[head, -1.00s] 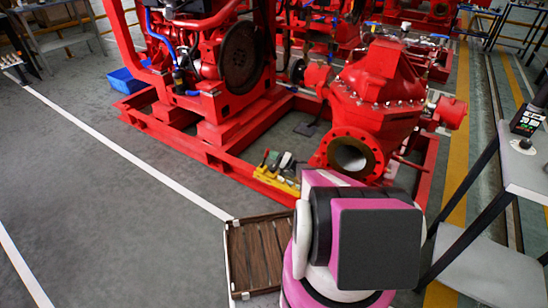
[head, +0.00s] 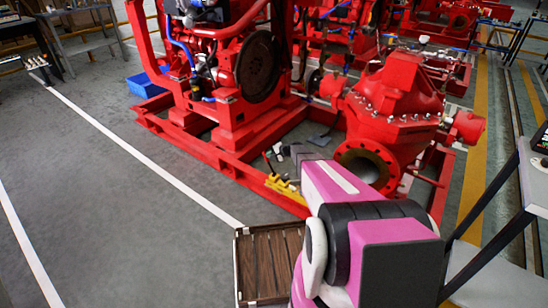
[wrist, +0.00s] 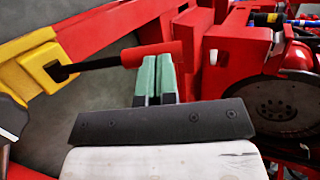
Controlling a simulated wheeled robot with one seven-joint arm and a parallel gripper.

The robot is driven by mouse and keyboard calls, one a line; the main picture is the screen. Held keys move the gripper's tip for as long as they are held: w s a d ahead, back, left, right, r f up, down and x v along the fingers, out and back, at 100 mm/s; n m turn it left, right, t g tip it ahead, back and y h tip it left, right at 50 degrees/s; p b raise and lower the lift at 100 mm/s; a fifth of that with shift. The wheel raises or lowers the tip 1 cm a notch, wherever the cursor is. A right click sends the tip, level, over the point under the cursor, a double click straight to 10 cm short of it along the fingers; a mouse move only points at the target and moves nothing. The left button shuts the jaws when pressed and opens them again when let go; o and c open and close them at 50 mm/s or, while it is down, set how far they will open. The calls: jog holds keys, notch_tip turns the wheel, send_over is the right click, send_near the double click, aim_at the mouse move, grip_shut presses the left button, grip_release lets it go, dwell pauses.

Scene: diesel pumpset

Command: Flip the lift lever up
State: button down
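The lever in the wrist view has a red grip (wrist: 152,53) on a black rod (wrist: 90,65), which comes out of a yellow block (wrist: 36,64). The rod lies nearly level in the picture. My gripper (wrist: 155,60) has its green fingers close together, with only a thin dark gap. The fingertips meet the red grip's lower edge in the picture; I cannot tell whether they touch it. The grip runs across the fingers, not visibly between them. In the head view the yellow lever base (head: 283,188) sits on the red frame, and my arm hides part of it.
The red pump (head: 395,110) stands right of the levers, and the red engine (head: 225,70) behind left. A wooden pallet (head: 270,262) lies in front on the floor. A cart (head: 530,185) stands at the right.

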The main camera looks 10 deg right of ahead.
jog(key=shift+w+a+f, duration=0.1)
jog(key=shift+w+a, duration=0.15)
jog(key=shift+w, duration=0.05)
jog(key=shift+x, duration=0.8)
jog(key=shift+w+a, duration=0.1)
jog(key=shift+w, duration=0.2)
jog(key=r+v, duration=0.1)
jog(key=v, duration=1.3)
jog(key=shift+a+r, duration=0.15)
jog(key=shift+r, duration=0.25)
jog(key=shift+w, duration=0.15)
jog(key=s+a+r+n+g+h, duration=0.1)
jog(key=s+r+n+g+h, duration=0.1)
jog(key=s, duration=0.9)
jog(key=s+a+r+n+g+h, duration=0.1)
jog(key=s+r+n+g+h, duration=0.1)
jog(key=s+r, duration=0.5)
jog(key=s+a+r+n+g+h, duration=0.1)
jog(key=s+r+h, duration=0.4)
jog(key=s, duration=1.2)
jog(key=n+g+h, duration=0.1)
jog(key=n, duration=0.1)
jog(key=shift+a+n, duration=0.15)
jog(key=shift+n, duration=0.25)
